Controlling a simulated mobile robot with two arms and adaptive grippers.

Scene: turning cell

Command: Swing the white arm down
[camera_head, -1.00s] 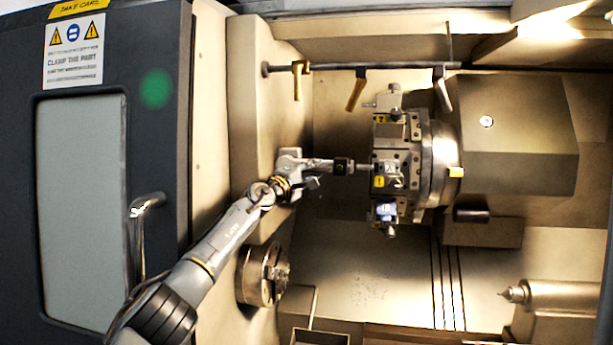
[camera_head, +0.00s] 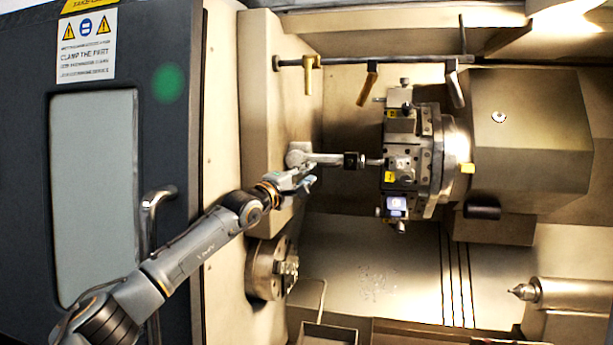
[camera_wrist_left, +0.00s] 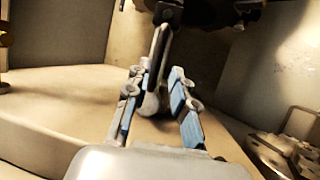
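The white arm (camera_head: 328,158) shows in the head view as a pale bar. It runs right from a rounded pivot on the beige wall to a dark block near the tool turret (camera_head: 405,165). In the left wrist view the white arm (camera_wrist_left: 155,62) runs upward from its rounded pivot, seen between the fingers. My left gripper (camera_head: 306,181) is just below the pivot end in the head view. In the wrist view its two blue-padded fingers (camera_wrist_left: 157,100) are spread apart with nothing clamped. I cannot tell whether a finger touches the arm. My right gripper is not in view.
A chuck (camera_head: 270,268) is on the beige wall below my left gripper. The dark door (camera_head: 95,200) with its handle stands at the left. A rail with hanging nozzles (camera_head: 370,62) runs above. The tailstock (camera_head: 570,293) is at the lower right.

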